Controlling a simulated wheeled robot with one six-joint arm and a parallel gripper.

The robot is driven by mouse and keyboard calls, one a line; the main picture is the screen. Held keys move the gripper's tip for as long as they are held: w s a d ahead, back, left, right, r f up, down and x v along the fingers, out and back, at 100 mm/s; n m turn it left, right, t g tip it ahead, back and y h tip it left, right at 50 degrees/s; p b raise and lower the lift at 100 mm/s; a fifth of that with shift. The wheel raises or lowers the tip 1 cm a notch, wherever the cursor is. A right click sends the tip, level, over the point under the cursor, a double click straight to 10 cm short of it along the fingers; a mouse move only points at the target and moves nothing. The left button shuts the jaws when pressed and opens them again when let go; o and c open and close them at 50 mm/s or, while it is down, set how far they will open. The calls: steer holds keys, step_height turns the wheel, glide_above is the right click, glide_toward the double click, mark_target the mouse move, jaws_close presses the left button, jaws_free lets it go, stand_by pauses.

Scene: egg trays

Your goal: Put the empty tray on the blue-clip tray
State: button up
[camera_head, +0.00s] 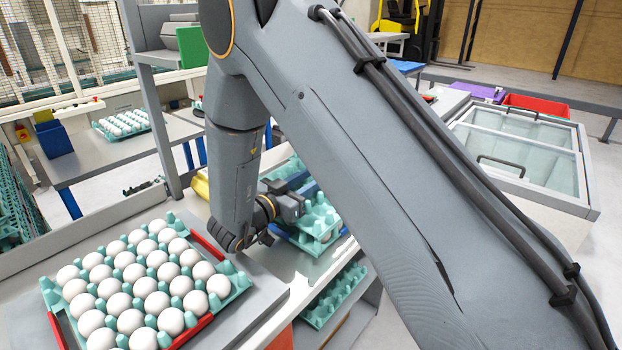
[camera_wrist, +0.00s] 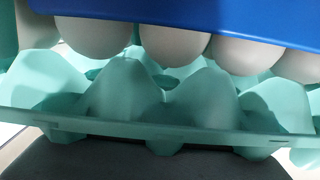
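The empty teal tray (camera_head: 320,213) is beyond my wrist in the head view, partly hidden by my arm. In the wrist view, which looks upside down, its rim (camera_wrist: 200,133) lies against my dark gripper (camera_wrist: 150,160). My gripper (camera_head: 268,236) appears shut on this tray's edge; the fingertips are largely hidden. The blue-clip tray shows by its blue clip (camera_wrist: 200,15) and a row of white eggs (camera_wrist: 175,42), right beside the empty tray's cups. I cannot tell whether the empty tray touches the eggs.
A full egg tray with red clips (camera_head: 205,245) sits on the grey surface at left. Another teal tray (camera_head: 335,297) lies on a lower shelf. A further egg tray (camera_head: 122,124) stands on the back table. A glass-lidded chest (camera_head: 525,155) is at right.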

steer(key=shift+r, duration=0.6)
steer(key=b+v, duration=0.1)
steer(key=v, duration=0.6)
steer(key=shift+s+a+r, duration=0.1)
steer(key=shift+s+a, duration=0.1)
steer(key=shift+s, duration=0.05)
